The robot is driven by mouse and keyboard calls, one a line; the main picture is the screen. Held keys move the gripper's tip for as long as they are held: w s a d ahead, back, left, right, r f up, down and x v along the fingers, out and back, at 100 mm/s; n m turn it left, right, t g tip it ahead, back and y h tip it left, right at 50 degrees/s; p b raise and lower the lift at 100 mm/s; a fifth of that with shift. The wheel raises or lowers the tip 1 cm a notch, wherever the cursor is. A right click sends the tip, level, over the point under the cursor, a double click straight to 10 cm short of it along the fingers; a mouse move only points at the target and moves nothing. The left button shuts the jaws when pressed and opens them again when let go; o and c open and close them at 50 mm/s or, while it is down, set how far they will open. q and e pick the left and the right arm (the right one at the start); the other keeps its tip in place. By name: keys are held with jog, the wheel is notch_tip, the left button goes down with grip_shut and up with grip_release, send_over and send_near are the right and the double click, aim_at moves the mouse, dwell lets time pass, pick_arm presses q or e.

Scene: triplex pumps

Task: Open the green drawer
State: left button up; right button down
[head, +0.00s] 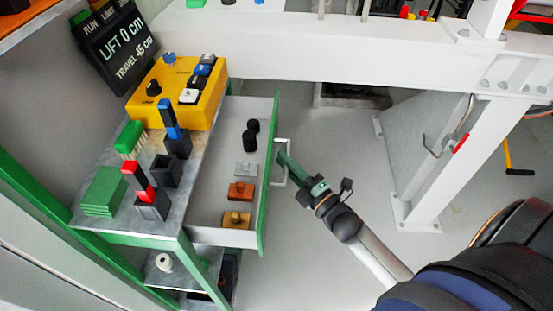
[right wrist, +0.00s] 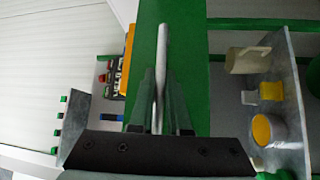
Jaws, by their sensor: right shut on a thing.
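The green drawer's front (head: 265,190) stands well out from the bench, and the drawer's inside shows, so it is open. Its pale bar handle (head: 286,178) is on the outer face. My right gripper (head: 284,158) reaches in from the lower right and is shut on the handle. In the right wrist view the handle (right wrist: 163,50) runs between the two fingers (right wrist: 160,115), with the green front (right wrist: 192,60) behind it. My left gripper is not in view.
In the drawer lie black knobs (head: 250,137), a grey block (head: 245,169) and orange-brown blocks (head: 240,193). On the bench (head: 190,195) stand a yellow control box (head: 170,92), black holders and green plates (head: 104,192). A white frame leg (head: 440,165) stands right; floor between is clear.

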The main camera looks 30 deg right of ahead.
jog(key=c, duration=0.9)
grip_release()
jog(key=v, duration=1.2)
jog(key=shift+s, duration=0.25)
